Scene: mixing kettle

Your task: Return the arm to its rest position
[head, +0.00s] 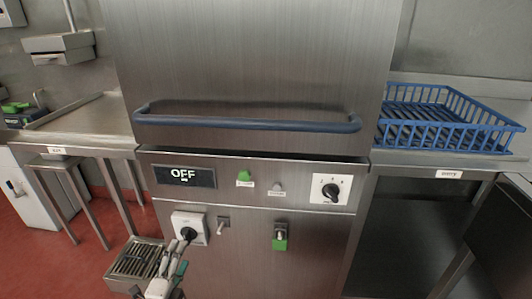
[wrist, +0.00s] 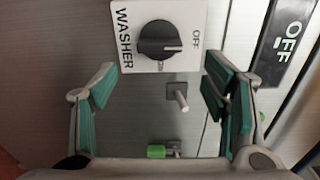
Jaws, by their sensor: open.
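My gripper (head: 172,264) is at the lower left in the head view, in front of the steel washer's front panel. Its two teal-padded fingers stand apart, and nothing is between them. In the wrist view my gripper (wrist: 160,78) is open, with the white WASHER switch plate (wrist: 127,50) and its black knob (wrist: 157,40) beyond the fingertips. The same switch plate (head: 199,222) is just above the fingers in the head view. I cannot tell the exact gap between fingertips and panel. Most of my arm is out of view.
The washer's hood has a blue bar handle (head: 250,124). A small metal lever (head: 222,226) and a green-tipped knob (head: 280,238) protrude from the panel. A blue rack (head: 482,133) sits on the right counter. The left steel counter (head: 90,120) is mostly bare.

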